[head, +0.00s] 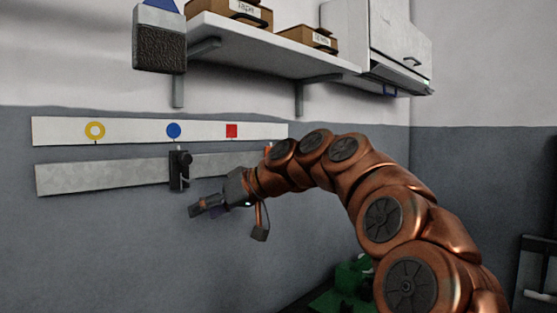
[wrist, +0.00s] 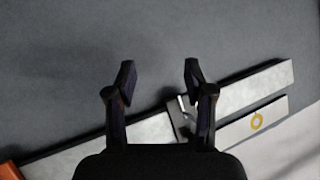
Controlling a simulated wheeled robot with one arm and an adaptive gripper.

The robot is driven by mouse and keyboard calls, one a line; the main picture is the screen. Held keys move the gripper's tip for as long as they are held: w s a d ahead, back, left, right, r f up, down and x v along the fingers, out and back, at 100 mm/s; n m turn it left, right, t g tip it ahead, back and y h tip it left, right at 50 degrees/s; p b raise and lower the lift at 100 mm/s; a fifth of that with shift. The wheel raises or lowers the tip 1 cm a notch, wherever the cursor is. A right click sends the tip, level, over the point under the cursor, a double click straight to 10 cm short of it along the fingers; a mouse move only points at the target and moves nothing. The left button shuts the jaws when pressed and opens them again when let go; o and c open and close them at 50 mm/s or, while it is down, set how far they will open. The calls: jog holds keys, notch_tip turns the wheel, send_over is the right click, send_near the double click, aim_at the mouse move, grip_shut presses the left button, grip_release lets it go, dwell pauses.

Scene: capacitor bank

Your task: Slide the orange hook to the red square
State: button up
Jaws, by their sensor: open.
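In the wrist view an orange piece (wrist: 9,171) is cut off at the lower left corner. A black hook (head: 179,168) sits on the grey rail (head: 100,176) below the blue circle; it shows in the wrist view (wrist: 184,118) beside the right finger. My gripper (head: 203,207) is open and empty, in front of and below the rail; its fingertips are apart in the wrist view (wrist: 158,73).
A shelf (head: 270,65) with boxes and a hanging brush (head: 159,52) are above. A wall cabinet (head: 400,40) is at the upper right. The wall below the rail is clear.

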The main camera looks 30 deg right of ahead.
jog(key=w+d+r+m+t+h+b, duration=0.15)
jog(key=d+r+t, duration=0.35)
jog(key=d, duration=0.8)
jog(key=w+d+r+n+t+h+b, duration=0.1)
jog(key=d+r+t+h+b, duration=0.15)
jog(key=d+r, duration=0.65)
jog(key=shift+m+y, duration=0.25)
jog(key=shift+y, duration=0.15)
jog(key=shift+w+d+f+p, duration=0.25)
jog(key=shift+w+f+p, duration=0.3)
jog(key=shift+w, duration=0.6)
jog(key=shift+w+d+f+p, duration=0.2)
jog(key=shift+w+f+p, duration=0.4)
jog(key=shift+w, duration=0.55)
jog(key=shift+w+d+f+p, duration=0.3)
jog(key=shift+w+p, duration=0.4)
jog(key=shift+w, duration=0.45)
jog(key=shift+f, duration=0.1)
grip_shut()
